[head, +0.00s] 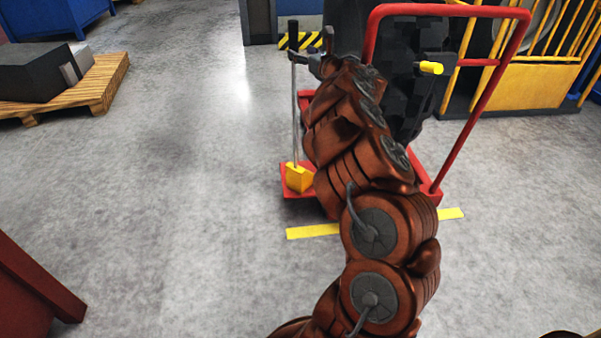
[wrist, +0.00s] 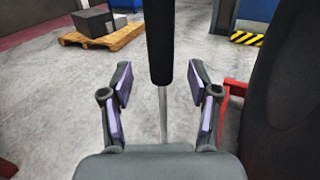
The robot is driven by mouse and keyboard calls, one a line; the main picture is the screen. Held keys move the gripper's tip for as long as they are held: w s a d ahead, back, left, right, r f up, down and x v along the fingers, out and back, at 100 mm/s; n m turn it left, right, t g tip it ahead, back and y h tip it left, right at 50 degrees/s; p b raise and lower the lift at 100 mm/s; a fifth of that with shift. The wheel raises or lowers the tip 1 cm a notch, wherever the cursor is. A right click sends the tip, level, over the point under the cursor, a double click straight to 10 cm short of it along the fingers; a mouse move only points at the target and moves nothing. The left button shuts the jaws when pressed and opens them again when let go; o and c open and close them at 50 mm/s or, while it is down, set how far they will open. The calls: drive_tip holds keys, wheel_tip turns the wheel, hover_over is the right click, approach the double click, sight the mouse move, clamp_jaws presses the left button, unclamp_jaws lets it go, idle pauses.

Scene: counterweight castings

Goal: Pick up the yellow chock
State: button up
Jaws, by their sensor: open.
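The yellow chock (head: 299,178) is a small wedge block on the front left corner of the red cart (head: 437,190) in the head view. A thin upright grey rod rises from it to a black handle (head: 293,36). My gripper (head: 311,58) is at the height of the handle in the head view. In the wrist view my gripper (wrist: 160,88) is open, with its two fingers on either side of the rod (wrist: 163,118). The black handle also shows there (wrist: 161,40), between and beyond the fingertips. I cannot tell whether either finger touches it. The chock itself is hidden in the wrist view.
The cart carries a large dark casting (head: 405,110) and has a tall red push handle (head: 482,100). A wooden pallet (head: 98,88) with dark blocks stands at the left. A yellow railing (head: 540,75) stands at the right.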

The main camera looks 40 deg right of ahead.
sight(296, 48)
drive_tip(key=shift+w+d+r, duration=0.1)
drive_tip(key=shift+w+d, duration=0.1)
drive_tip(key=shift+w, duration=0.75)
drive_tip(key=shift+w+d+r, duration=0.1)
drive_tip(key=shift+w+d, duration=0.05)
drive_tip(key=shift+w, duration=0.75)
drive_tip(key=shift+w+d, duration=0.2)
drive_tip(key=shift+w, duration=0.75)
drive_tip(key=shift+c, duration=0.4)
clamp_jaws()
